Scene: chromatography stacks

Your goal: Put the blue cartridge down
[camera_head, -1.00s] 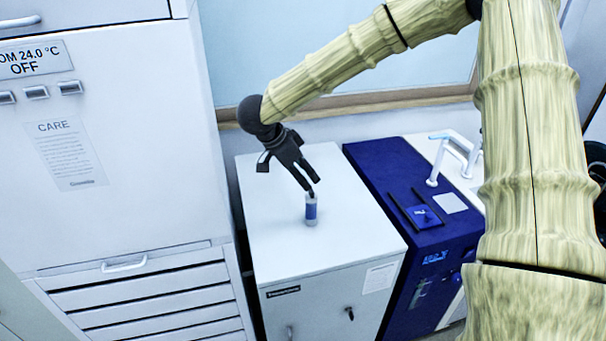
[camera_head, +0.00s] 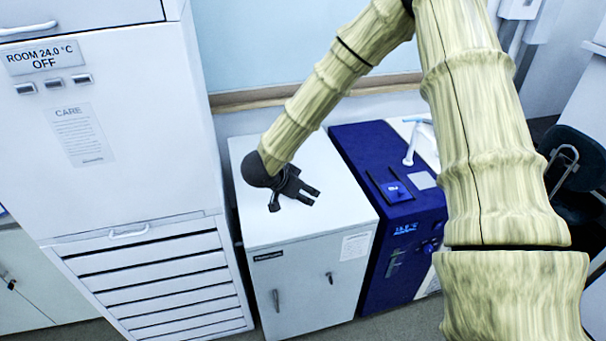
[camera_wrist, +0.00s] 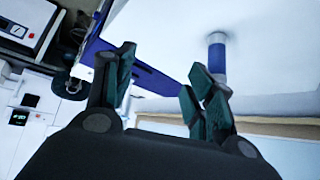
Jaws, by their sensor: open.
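The blue cartridge (camera_wrist: 217,62) is a small cylinder with a blue band and pale grey ends. In the wrist view it stands on the white cabinet top, beyond the right finger, whose tip overlaps it in the picture. It is not between the fingers. My gripper (camera_head: 314,197) is low over the white cabinet's top (camera_head: 340,220) in the head view, where the cartridge cannot be made out and seems hidden by my arm or gripper. The wrist view shows my gripper (camera_wrist: 163,68) open and empty, its fingers spread.
A blue instrument (camera_head: 365,150) with a small dark tray on top stands right of the cabinet. A tall white drawer cabinet (camera_head: 140,190) stands close on the left. The wall is behind. The cabinet top's front and right parts are clear.

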